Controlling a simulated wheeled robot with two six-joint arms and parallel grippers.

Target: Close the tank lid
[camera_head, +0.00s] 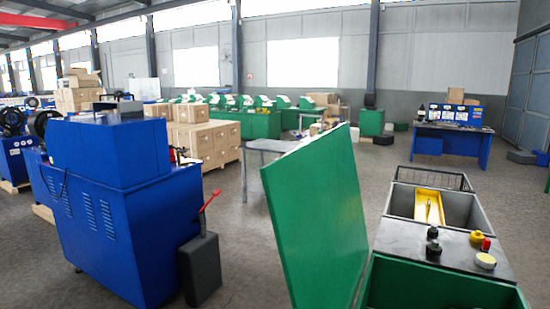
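The tank (440,284) is a green open box at the lower right, partly cut off by the bottom edge of the picture. Its lid (318,215) is a large flat green panel on the left side of the tank. The lid's lower end is cut off by the bottom edge. Neither of my grippers shows in the head view.
A dark top plate (400,239) with several knobs and caps adjoins the tank, with a grey bin (462,207) holding a yellow tray behind it. A blue machine (130,215) stands left, with a red-handled grey block (200,268) beside it. Open floor (245,260) lies between machine and lid.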

